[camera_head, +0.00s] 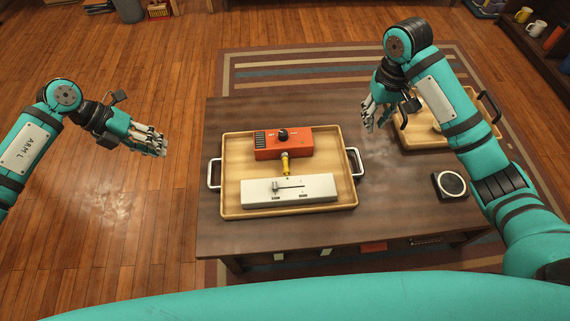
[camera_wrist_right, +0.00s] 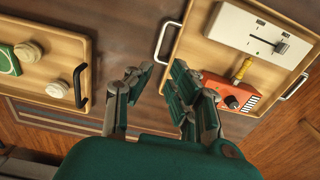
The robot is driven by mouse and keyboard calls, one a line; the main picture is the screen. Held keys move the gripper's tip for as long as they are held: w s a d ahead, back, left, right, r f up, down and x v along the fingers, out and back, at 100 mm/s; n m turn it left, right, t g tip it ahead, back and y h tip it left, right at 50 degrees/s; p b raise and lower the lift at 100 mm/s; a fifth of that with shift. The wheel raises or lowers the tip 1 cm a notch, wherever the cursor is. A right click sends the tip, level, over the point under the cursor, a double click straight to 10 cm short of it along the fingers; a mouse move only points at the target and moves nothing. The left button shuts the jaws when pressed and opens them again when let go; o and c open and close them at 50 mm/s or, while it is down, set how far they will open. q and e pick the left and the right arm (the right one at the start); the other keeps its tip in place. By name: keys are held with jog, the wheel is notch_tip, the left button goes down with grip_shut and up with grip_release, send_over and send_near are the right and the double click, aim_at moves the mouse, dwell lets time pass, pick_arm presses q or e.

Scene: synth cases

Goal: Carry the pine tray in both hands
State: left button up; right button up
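A pale wooden tray with silver handles, the pine tray (camera_head: 232,148), lies flat on the dark table. It holds an orange box with a black knob (camera_head: 284,142), a small yellow piece (camera_head: 286,165) and a white slider box (camera_head: 290,190). My left gripper (camera_head: 158,146) hangs empty over the floor, left of the tray and apart from its left handle; its finger gap is unclear. My right gripper (camera_head: 374,114) is above the table, right of the tray's right handle. In the right wrist view the right gripper (camera_wrist_right: 158,84) is open and empty, near the silver handle (camera_wrist_right: 162,42).
A second wooden tray with black handles (camera_head: 409,139) lies at the table's right, partly behind my right arm; it carries pale round pieces (camera_wrist_right: 57,89). A dark square with a round white top (camera_head: 452,184) sits at the right front. A shelf with mugs stands top right.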

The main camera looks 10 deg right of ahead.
aim_at(360, 160)
pick_arm(q)
jog(key=shift+s, duration=0.1)
pick_arm(e)
jog(key=shift+s, duration=0.1)
